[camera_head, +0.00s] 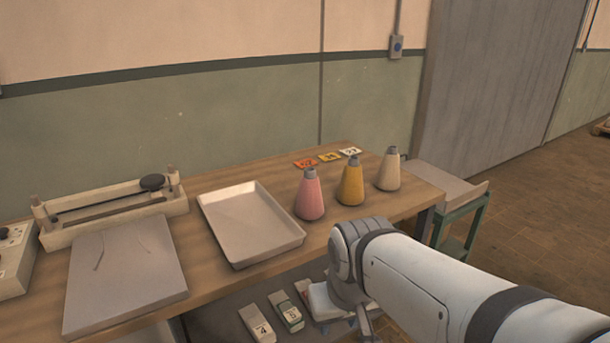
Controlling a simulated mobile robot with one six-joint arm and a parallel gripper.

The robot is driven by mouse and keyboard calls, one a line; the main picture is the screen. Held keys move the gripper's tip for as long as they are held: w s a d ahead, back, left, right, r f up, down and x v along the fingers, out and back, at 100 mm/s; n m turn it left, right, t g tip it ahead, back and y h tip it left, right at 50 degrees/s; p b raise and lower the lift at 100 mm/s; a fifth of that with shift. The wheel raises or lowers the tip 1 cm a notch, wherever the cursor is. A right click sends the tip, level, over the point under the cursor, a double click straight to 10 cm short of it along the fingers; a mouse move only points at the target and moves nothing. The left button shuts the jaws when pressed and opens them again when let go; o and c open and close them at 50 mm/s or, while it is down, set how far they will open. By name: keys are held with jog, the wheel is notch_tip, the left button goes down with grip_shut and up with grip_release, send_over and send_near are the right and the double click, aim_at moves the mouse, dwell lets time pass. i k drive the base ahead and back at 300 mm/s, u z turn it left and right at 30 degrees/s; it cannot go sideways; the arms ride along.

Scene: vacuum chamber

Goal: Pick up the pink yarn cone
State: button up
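The pink yarn cone (310,198) stands upright on the wooden table, just right of the metal tray. It has a grey tip. A mustard yellow cone (350,186) and a cream cone (389,172) stand in a row to its right. My white arm reaches in from the lower right, and its wrist is in front of the table's front edge, below and right of the pink cone. My gripper (362,325) hangs below the wrist, apart from the cones. Its fingers are mostly hidden or cut off, so I cannot see if it is open.
An empty shallow tray (212,220) lies left of the pink cone. A grey board (125,270) and a wooden-framed device (110,212) are farther left. Small coloured tags (329,157) lie behind the cones. Numbered blocks (258,323) sit lower, below the table's front edge. A green stand (462,225) is right.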

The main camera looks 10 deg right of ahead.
aim_at(310, 206)
jog(key=z, duration=0.55)
jog(key=i, duration=0.8)
jog(key=z, duration=0.4)
jog(key=k, duration=0.85)
jog(key=z, duration=0.15)
jog(key=i, duration=0.85)
